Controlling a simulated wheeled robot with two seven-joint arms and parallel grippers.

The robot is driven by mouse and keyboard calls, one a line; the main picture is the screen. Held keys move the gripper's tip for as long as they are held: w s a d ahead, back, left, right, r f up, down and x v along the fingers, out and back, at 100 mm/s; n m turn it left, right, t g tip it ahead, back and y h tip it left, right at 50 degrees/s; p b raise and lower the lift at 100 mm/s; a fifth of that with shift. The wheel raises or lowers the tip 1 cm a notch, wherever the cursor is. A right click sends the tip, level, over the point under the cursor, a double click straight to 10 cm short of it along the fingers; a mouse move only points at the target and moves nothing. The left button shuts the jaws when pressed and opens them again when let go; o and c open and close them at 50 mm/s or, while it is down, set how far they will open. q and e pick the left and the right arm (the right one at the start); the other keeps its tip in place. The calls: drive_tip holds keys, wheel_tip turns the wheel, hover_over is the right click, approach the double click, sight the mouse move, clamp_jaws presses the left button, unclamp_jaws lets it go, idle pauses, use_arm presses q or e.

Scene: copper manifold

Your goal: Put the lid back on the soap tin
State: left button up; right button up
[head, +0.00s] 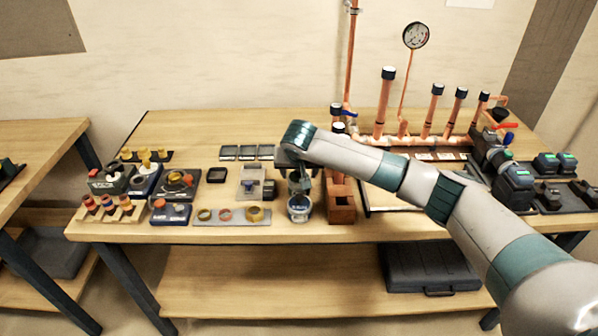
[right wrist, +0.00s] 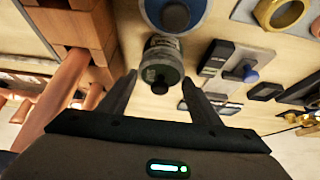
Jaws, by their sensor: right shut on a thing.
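A small round blue-and-white tub (head: 299,210), which looks like the soap tin, stands near the table's front edge in the head view. In the right wrist view, its blue round form (right wrist: 177,14) shows at the top, partly cut off. My right gripper (head: 299,188) is just above the tub. In the right wrist view, the gripper (right wrist: 160,78) is shut on a short grey-green cylinder (right wrist: 163,52) with a darker end. I cannot tell whether this is the lid. In the head view, the gripper and arm mostly hide the held thing. My left gripper is not in view.
A reddish-brown block stand (head: 341,208) is close to the right of the tub. A grey strip with several rings (head: 232,216) and a small tray with a blue-knobbed piece (head: 251,182) are to the left. Copper pipework (head: 384,105) rises behind my right arm.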

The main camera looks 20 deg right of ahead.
drive_tip(key=shift+p, duration=0.45)
idle(0.6)
drive_tip(key=shift+f+p, duration=0.15)
drive_tip(key=shift+p, duration=0.7)
idle(1.6)
idle(0.3)
drive_tip(key=o, duration=1.7)
drive_tip(key=shift+c, duration=0.2)
drive_tip(key=shift+r+p, duration=3.5)
drive_tip(key=shift+p, duration=0.1)
clamp_jaws()
